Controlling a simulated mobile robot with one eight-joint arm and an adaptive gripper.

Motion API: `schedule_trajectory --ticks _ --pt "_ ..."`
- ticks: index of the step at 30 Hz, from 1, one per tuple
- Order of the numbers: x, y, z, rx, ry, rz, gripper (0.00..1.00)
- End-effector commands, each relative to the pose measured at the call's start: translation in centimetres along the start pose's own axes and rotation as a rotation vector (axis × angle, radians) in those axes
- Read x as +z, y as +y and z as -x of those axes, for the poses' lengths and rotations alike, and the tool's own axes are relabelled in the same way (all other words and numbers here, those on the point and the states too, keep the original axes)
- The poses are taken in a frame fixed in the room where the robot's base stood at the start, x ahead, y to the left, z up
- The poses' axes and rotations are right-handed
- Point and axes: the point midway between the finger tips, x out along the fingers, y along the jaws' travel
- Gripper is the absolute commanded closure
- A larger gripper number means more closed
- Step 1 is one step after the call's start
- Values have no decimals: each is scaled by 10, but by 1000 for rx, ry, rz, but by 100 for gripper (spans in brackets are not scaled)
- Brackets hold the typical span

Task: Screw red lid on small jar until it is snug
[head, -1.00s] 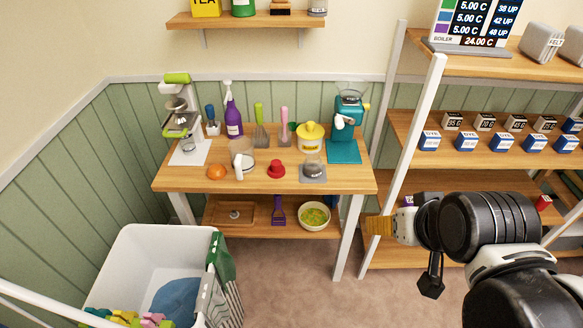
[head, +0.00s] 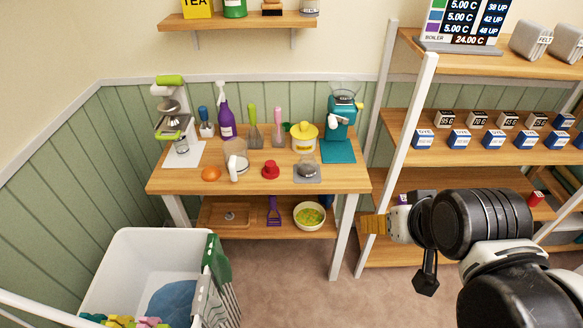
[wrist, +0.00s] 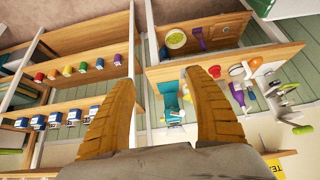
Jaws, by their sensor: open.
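The red lid (head: 270,171) lies on the wooden table (head: 190,181), near its front edge and apart from the jar. The small jar (head: 307,171) stands just right of it on a grey square mat (head: 312,180). The jar looks open-topped and clear or grey, too small to tell more. My gripper (head: 373,224) is in front of the shelf rack, low and right of the table, away from lid and jar. In the wrist view, its two ribbed yellow-brown fingers are spread (wrist: 160,80) with nothing between them. The lid shows as a red patch beside the right finger (wrist: 214,71).
A rack (head: 425,118) with small boxes stands right. A white laundry bin (head: 135,245) stands front left. The floor before the table is clear.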

Motion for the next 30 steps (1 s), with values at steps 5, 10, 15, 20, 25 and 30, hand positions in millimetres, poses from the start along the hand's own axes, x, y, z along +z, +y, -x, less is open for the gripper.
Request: schedule_trajectory --ticks 5,10,15,20,25,30 --pt "0 0 0 0 0 0 37" --pt "0 0 0 0 0 0 37" --pt "0 0 0 0 0 0 37" --pt "0 0 0 0 0 0 37" --pt "0 0 0 0 0 0 48" --pt "-17 -4 0 -9 -11 16 48"
